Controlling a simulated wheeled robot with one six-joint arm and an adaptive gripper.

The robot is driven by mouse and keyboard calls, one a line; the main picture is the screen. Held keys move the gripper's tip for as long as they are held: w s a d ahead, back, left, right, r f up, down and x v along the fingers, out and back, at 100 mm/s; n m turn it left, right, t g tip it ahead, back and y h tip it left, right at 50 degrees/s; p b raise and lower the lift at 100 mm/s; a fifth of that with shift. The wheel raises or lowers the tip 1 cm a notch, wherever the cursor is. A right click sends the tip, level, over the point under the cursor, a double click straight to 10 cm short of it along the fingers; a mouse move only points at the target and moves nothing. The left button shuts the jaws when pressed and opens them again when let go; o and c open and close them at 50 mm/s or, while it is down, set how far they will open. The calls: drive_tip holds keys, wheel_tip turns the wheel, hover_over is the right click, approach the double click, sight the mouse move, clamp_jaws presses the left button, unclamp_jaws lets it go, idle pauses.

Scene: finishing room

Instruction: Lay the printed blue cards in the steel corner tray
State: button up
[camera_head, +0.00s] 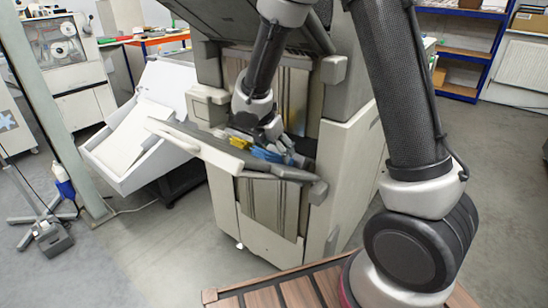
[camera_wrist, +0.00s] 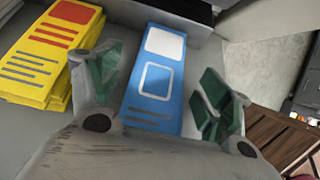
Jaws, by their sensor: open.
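A stack of printed blue cards (camera_wrist: 158,75) with a white panel and white outline lies on a grey surface in the wrist view. The blue cards also show in the head view (camera_head: 264,153) on the machine's front shelf. My gripper (camera_wrist: 157,78) is open, with one green-padded finger to the left of the blue cards and the other to the right. I cannot tell whether the fingers touch them. In the head view my gripper (camera_head: 275,142) is low over the shelf and partly hides the cards. I cannot make out the steel corner tray for certain.
Yellow cards with red print (camera_wrist: 52,50) lie stacked just left of the blue ones. The grey machine (camera_head: 345,165) rises behind and around the shelf. A large white tray (camera_head: 128,175) stands to its left. A slatted wooden top (camera_head: 290,293) is in front.

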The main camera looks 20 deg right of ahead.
drive_tip(key=shift+f, duration=0.2)
idle(0.4)
drive_tip(key=c, duration=1.4)
drive_tip(key=shift+o, duration=0.2)
wheel_tip(320, 180, up, 10)
drive_tip(key=shift+r, duration=0.25)
